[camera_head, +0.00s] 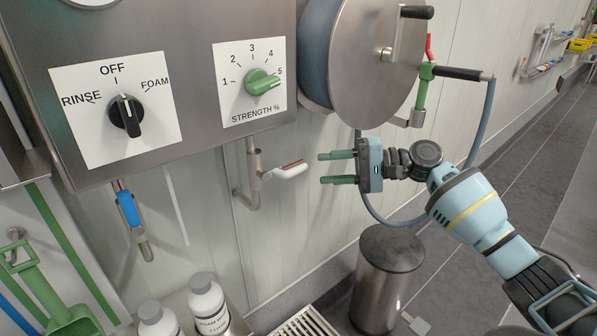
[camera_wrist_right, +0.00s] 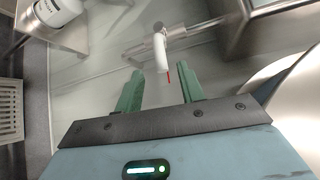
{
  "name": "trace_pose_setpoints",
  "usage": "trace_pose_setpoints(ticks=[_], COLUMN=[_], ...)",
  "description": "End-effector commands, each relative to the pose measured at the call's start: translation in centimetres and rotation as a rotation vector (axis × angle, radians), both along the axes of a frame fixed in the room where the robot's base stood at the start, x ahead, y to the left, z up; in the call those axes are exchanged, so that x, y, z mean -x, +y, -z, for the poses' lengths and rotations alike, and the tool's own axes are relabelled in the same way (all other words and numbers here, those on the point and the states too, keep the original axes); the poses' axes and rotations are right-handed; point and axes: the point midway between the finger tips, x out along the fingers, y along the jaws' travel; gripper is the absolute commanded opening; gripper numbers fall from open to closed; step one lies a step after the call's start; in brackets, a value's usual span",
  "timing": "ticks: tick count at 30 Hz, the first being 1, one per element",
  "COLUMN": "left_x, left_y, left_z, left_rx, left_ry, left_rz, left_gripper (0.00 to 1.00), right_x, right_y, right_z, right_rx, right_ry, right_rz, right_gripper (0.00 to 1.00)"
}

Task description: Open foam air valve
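A metal pipe valve with a white lever handle (camera_head: 288,171) and a thin red mark sits below the control panel, on the wall. The lever points right and toward me; no label on it is readable. It also shows in the right wrist view as a white handle (camera_wrist_right: 160,52) with a red edge. My right gripper (camera_head: 320,168) is open, its green fingers pointing left at the lever's free end. In the right wrist view the lever end lies in line with the gap between the fingertips (camera_wrist_right: 161,76), without visible contact. My left gripper is out of view.
The steel panel (camera_head: 200,60) carries a black knob (camera_head: 126,115) near OFF and a green strength knob (camera_head: 262,82) near 5. A blue-handled valve (camera_head: 128,208) hangs left. A hose reel (camera_head: 365,50) is above my gripper; a bin (camera_head: 388,280) stands below. White bottles (camera_head: 207,300) stand lower left.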

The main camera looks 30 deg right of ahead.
Motion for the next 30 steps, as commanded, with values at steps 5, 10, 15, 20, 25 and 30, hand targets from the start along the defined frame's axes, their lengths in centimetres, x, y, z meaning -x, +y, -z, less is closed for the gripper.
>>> trace_pose_setpoints(ticks=[5,10,15,20,25,30], left_x=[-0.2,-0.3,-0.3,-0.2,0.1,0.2], left_y=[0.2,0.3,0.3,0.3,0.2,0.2], left_z=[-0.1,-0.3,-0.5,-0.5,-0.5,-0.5], left_rx=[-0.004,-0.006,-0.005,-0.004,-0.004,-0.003], left_ry=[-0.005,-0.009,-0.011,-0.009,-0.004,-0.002], left_rz=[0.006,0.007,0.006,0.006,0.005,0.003], left_gripper=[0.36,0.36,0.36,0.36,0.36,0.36], right_x=[-0.5,-1.9,-3.4,-4.3,-4.6,-4.6], right_y=[0.6,2.5,4.5,5.7,6.2,6.2], right_z=[0.0,0.3,0.6,0.9,1.1,1.1], right_rx=[-0.001,-0.002,-0.001,-0.001,0.001,0.001], right_ry=[-0.001,-0.001,-0.001,0.0,0.001,0.001], right_rz=[0.001,0.0,0.001,0.001,0.003,0.003], right_gripper=[0.39,0.39,0.39,0.39,0.39,0.39])
